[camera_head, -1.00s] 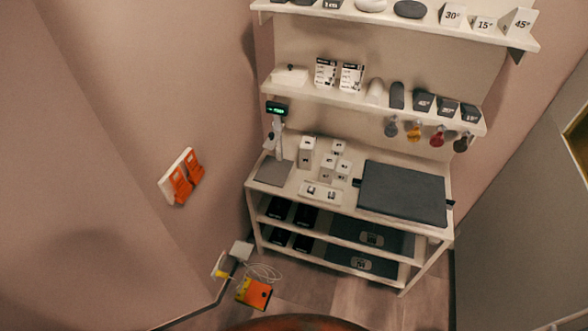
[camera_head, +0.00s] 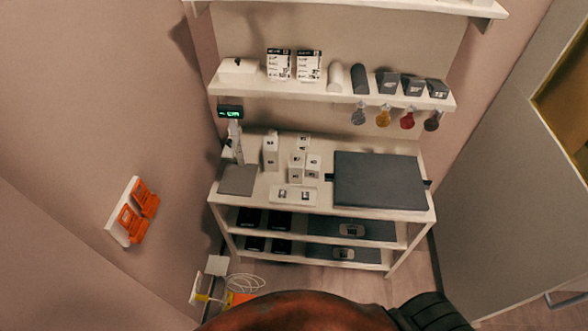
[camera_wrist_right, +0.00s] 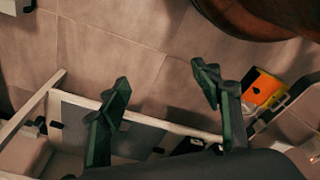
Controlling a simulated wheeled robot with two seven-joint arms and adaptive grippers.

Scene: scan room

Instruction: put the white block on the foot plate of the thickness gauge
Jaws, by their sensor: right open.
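The thickness gauge (camera_head: 235,140) stands at the left of the white table, with a green-lit display on its post. Its dark grey foot plate (camera_head: 238,180) lies flat and bare on the table. Several white blocks stand right of it: a tall one (camera_head: 270,155) and smaller ones (camera_head: 296,165), (camera_head: 313,165); their labels are too small to read. My right gripper (camera_wrist_right: 163,80) is open and empty in the right wrist view, with floor and the rack's lower shelves below it. My left gripper is in no view.
A dark grey pad (camera_head: 375,180) covers the table's right side. A small white tray (camera_head: 293,196) lies at the front edge. A wall shelf (camera_head: 330,94) with bottles and wedges hangs above. An orange box and white cable (camera_head: 245,283) are on the floor at left.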

